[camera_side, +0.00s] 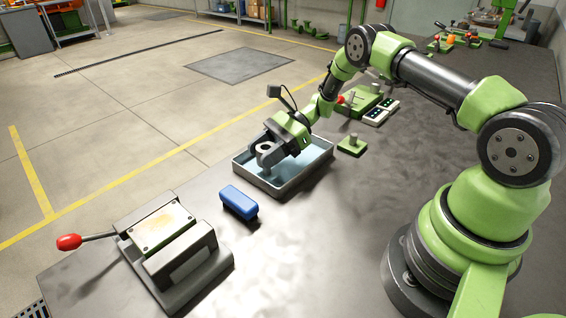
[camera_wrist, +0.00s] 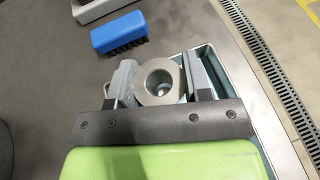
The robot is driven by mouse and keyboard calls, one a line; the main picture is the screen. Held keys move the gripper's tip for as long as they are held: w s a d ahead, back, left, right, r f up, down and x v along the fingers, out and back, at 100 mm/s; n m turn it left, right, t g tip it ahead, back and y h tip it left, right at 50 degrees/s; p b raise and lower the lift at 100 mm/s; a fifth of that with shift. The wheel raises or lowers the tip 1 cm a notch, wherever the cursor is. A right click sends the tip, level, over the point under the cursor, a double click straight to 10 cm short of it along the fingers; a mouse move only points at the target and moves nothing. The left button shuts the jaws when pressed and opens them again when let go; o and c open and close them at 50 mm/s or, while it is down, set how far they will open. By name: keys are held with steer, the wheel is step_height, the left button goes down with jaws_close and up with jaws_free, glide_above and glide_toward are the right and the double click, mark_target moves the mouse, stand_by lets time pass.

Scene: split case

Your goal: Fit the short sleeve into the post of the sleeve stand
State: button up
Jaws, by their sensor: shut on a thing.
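A grey metal short sleeve (camera_wrist: 144,86) with a round bore sits between the jaws of my gripper (camera_wrist: 160,78) in the wrist view. The jaws are shut on its two sides, and the bore faces the camera. In the side view my gripper (camera_side: 269,153) is over the grey tray, and the sleeve shows only small between the fingers. I cannot tell whether the sleeve touches the tray floor. The sleeve stand (camera_side: 352,150) is a small green base with a short grey upright post, standing right of the tray. It is not in the wrist view.
The grey tray (camera_side: 286,192) has a light blue floor. A blue brush (camera_side: 239,202) lies left of it. A grey vise-like fixture (camera_side: 184,254) with a red-knobbed lever stands at front left. A green fixture (camera_side: 360,99) and a small switch panel (camera_side: 377,115) stand behind the stand.

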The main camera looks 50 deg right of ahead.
steer(key=shift+r, duration=1.55)
steer(key=s+d+r+m+t+h, duration=0.1)
steer(key=s+d+r+m+t, duration=0.1)
steer(key=d, duration=0.9)
steer(key=s+d+r+m+t+h, duration=0.2)
steer(key=s+d+m+t, duration=0.2)
steer(key=s+d, duration=0.3)
steer(key=d, duration=0.4)
steer(key=shift+s+d+r+h, duration=0.15)
steer(key=shift+r+h, duration=0.1)
steer(key=shift+h, duration=0.05)
steer(key=shift+f, duration=0.1)
steer(key=shift+f, duration=2.8)
steer(key=shift+f, duration=0.2)
